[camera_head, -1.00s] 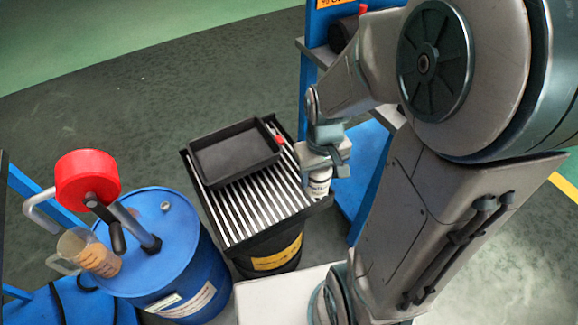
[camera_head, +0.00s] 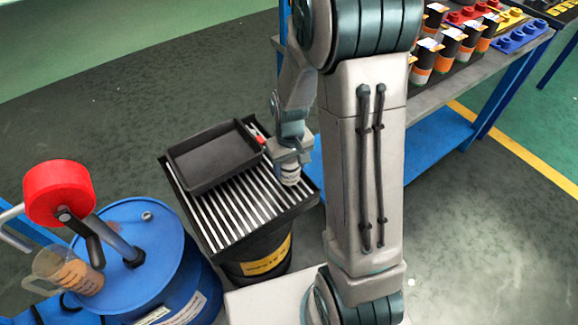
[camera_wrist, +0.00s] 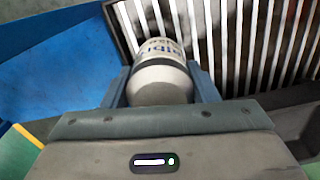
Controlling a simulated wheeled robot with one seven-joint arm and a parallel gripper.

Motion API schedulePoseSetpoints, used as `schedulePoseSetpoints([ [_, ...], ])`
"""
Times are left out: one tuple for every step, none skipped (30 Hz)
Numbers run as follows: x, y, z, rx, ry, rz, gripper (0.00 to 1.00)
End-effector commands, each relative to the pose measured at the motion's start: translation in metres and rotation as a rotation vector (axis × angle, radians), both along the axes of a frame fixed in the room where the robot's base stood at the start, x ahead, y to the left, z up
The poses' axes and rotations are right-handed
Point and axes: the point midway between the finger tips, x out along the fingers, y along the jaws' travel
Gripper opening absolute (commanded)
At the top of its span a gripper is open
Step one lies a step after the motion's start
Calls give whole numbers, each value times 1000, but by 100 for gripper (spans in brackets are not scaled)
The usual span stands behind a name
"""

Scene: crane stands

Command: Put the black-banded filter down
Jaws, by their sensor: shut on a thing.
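The black-banded filter (camera_wrist: 160,72) is a white cylinder with blue lettering and a dark band, seen in the wrist view between my gripper's two fingers. My gripper (camera_wrist: 160,88) is shut on it. In the head view the filter (camera_head: 290,174) shows just below my gripper (camera_head: 290,158), over the right part of a slatted rack (camera_head: 236,212) on a dark drum. I cannot tell whether the filter's base touches the slats.
A black tray (camera_head: 214,158) lies on the rack's back left, with a small red-handled item (camera_head: 256,134) beside it. A blue barrel (camera_head: 150,270) with a red-topped pump (camera_head: 60,192) stands left. Orange-banded filters (camera_head: 424,62) stand on a bench at right. The rack's front slats are clear.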

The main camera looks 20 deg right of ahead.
Motion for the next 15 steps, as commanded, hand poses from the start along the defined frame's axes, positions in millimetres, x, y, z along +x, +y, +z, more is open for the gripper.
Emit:
schedulePoseSetpoints([
  [0,0,-4,0,-1,0,22],
  [0,0,-5,0,-2,0,22],
  [1,0,-4,0,-3,0,22],
  [1,0,-4,-1,-3,0,22],
  [1,0,-3,-1,-3,0,22],
  [1,0,-3,-1,-3,0,22],
  [1,0,-3,-1,-3,0,22],
  [0,0,-4,-1,-3,0,22],
  [0,0,-5,-1,-2,0,22],
  [0,0,-6,0,-2,0,22],
  [0,0,-7,0,-2,0,22],
  [0,0,-9,0,-2,0,22],
  [0,0,-7,0,-2,1,62],
  [0,0,-7,0,-1,1,70],
  [0,0,-7,0,-1,1,75],
])
